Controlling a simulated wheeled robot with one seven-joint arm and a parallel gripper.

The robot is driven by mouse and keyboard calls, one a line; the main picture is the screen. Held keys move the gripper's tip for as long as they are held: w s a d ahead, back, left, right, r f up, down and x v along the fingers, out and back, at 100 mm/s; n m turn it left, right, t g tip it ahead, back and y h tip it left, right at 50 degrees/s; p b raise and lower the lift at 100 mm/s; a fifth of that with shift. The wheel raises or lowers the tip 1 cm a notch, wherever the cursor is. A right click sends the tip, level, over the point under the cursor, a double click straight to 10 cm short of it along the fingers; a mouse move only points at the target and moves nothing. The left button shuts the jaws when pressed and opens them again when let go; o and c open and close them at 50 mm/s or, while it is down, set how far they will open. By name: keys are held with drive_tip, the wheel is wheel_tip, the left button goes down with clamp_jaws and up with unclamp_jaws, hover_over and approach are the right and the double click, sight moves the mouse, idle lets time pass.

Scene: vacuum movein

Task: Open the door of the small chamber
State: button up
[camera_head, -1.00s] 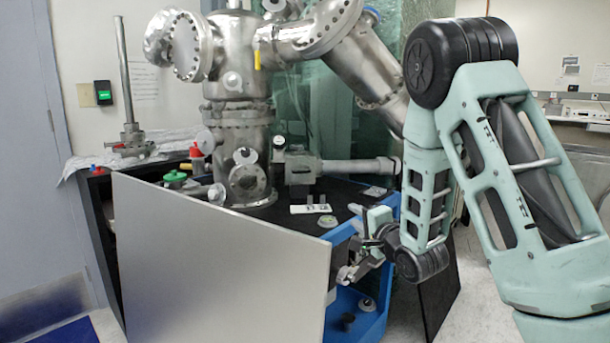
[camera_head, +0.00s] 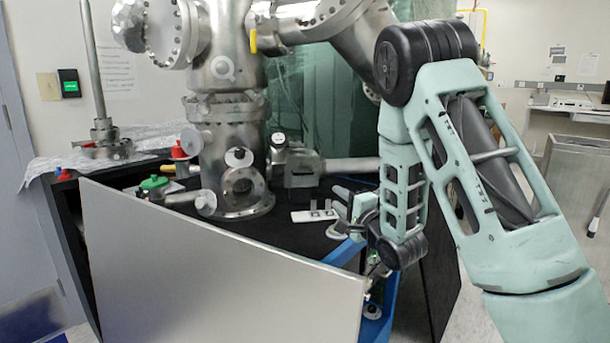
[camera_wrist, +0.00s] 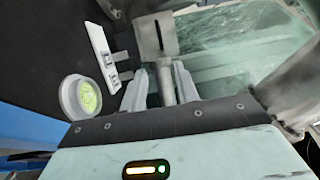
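The steel vacuum chamber (camera_head: 226,135) stands on the black tabletop (camera_head: 285,235). A small flanged port (camera_head: 241,187) is at its base. A small grey metal box (camera_head: 296,168) sits to its right, with a pipe going right. I cannot tell which part is the small chamber's door. My gripper (camera_head: 340,201) is low over the table's right side, right of these parts. The wrist view shows its two fingers (camera_wrist: 160,88) apart. A grey cylinder (camera_wrist: 166,78) below a slotted block (camera_wrist: 154,36) appears between them; contact is unclear.
A white plate with dark pieces (camera_wrist: 103,53) and a round dish with a green centre (camera_wrist: 82,97) lie left of the fingers. A large grey panel (camera_head: 215,265) stands in front of the table. A blue frame (camera_head: 345,250) is at the right.

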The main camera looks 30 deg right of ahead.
sight(307, 174)
drive_tip(key=w+r, duration=0.1)
drive_tip(key=w, duration=1.5)
drive_tip(key=shift+w+d+r, duration=0.15)
drive_tip(key=shift+d+r, duration=0.15)
drive_tip(key=shift+d, duration=0.05)
drive_tip(key=shift+p, duration=0.3)
clamp_jaws()
